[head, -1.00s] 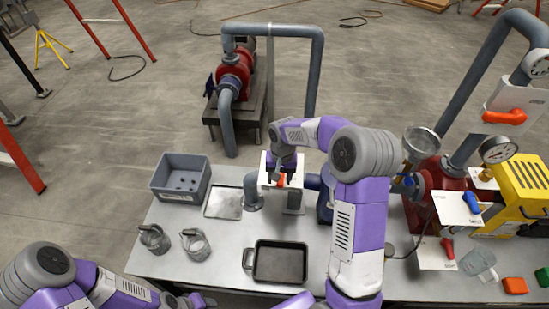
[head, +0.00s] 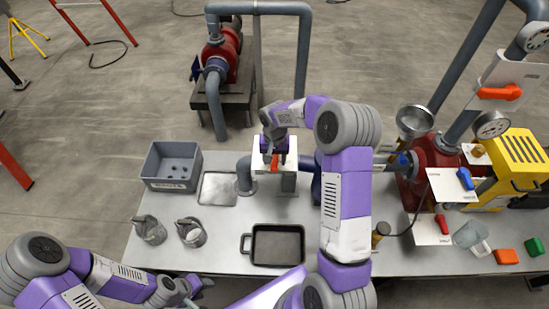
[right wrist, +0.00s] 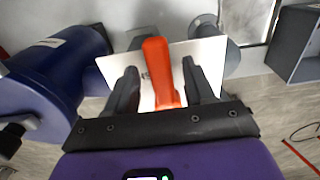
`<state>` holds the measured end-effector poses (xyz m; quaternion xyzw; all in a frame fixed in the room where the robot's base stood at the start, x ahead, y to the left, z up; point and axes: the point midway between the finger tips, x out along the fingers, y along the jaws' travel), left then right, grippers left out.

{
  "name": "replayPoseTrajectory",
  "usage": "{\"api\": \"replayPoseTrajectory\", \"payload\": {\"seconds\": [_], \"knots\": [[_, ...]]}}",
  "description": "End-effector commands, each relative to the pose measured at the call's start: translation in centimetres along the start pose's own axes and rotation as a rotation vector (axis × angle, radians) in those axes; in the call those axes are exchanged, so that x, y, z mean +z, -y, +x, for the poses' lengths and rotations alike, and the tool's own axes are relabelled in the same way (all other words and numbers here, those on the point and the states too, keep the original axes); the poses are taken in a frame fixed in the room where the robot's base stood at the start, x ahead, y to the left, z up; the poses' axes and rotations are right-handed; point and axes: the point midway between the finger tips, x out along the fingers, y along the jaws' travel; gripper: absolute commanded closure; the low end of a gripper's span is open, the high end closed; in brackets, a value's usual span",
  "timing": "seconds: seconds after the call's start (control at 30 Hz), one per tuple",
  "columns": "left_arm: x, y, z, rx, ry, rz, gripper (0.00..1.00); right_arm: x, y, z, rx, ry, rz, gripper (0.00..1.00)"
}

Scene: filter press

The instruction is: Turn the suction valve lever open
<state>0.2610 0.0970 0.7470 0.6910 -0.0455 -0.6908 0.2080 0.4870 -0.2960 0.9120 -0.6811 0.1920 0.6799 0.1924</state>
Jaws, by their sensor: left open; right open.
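An orange-red lever (head: 275,164) stands on a white plate (head: 262,160) at the pipework on the table's far side. In the right wrist view the lever (right wrist: 160,75) lies between my two fingers, its rounded end towards the top, with the white plate (right wrist: 208,60) behind it. My right gripper (head: 275,155) is open around the lever. In the right wrist view my right gripper (right wrist: 160,78) shows a gap on both sides of the lever. My left gripper (head: 195,292) is open and empty near the table's front left, away from the lever.
Other levers sit at the right: orange (head: 500,92), blue (head: 465,178) and red (head: 442,223). A blue body (right wrist: 55,70) stands close left of my right gripper.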

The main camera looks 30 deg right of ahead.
Motion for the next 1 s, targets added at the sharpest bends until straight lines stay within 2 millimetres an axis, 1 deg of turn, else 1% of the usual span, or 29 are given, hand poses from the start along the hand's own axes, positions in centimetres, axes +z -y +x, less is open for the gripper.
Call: {"api": "replayPoseTrajectory", "payload": {"seconds": [0.07, 0.4, 0.77, 1.0], "knots": [[0.00, -0.01, -0.01, 0.000, 0.000, 0.000, 0.57, 0.02, 0.00, 0.01, 0.000, 0.001, 0.000, 0.48], [-0.01, -0.01, -0.01, 0.000, 0.000, 0.000, 0.57, 0.02, 0.00, -0.01, 0.000, 0.001, -0.001, 1.00], [-0.01, 0.01, 0.04, 0.000, 0.000, 0.000, 0.57, 0.02, 0.06, -0.01, 0.001, 0.001, 0.009, 1.00], [-0.02, 0.13, 0.36, 0.000, 0.000, 0.000, 0.57, -0.02, 0.64, 0.02, 0.001, 0.000, 0.093, 1.00]]}}
